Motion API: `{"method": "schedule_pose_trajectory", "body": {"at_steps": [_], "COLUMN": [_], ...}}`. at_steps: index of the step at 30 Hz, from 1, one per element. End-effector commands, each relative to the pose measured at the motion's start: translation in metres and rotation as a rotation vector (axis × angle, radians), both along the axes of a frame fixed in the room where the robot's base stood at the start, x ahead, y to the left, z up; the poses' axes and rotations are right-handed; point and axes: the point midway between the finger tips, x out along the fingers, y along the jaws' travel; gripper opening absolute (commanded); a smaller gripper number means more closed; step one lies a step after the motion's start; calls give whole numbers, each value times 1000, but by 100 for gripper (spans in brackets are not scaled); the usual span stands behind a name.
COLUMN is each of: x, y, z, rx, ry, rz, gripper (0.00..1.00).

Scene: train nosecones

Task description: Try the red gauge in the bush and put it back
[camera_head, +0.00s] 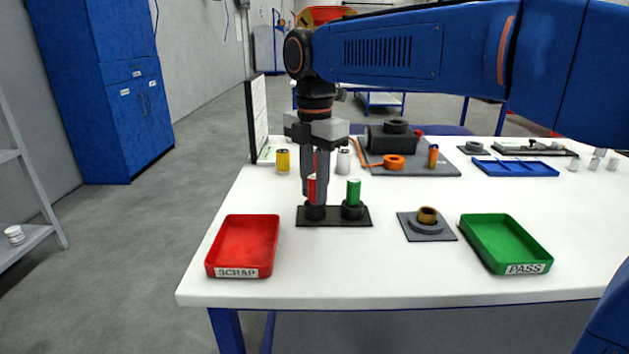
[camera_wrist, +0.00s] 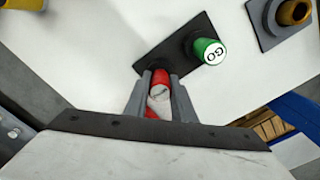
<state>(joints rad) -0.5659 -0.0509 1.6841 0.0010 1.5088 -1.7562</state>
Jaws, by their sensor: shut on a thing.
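The red gauge (camera_head: 311,188) stands upright at the left socket of the black gauge stand (camera_head: 334,222). My gripper (camera_head: 316,191) points down and is shut on it; in the wrist view the red gauge (camera_wrist: 159,95) shows between the two fingers. Its lower end is at the socket; I cannot tell how deep it sits. The green gauge (camera_head: 353,191) stands in the right socket, and its top marked GO shows in the wrist view (camera_wrist: 210,51). The bush (camera_head: 427,215) is a brass ring in a grey holder on a square plate (camera_head: 446,236), right of the stand.
A red SCRAP tray (camera_head: 210,262) lies front left and a green PASS tray (camera_head: 527,268) front right, both empty. A yellow can (camera_head: 283,161) and a grey can (camera_head: 343,161) stand behind the stand. A dark machine block (camera_head: 390,142) stands further back. The table's front middle is clear.

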Motion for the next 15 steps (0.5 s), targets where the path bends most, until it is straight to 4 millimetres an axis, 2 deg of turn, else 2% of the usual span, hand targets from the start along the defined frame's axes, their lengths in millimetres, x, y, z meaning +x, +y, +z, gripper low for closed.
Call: {"method": "schedule_pose_trajectory", "body": {"at_steps": [14, 15], "x": [0, 0], "y": [0, 0], "z": [-3, -3], "rx": [1, 1], "ry": [-1, -1], "rz": [0, 0], "gripper": [0, 32]}}
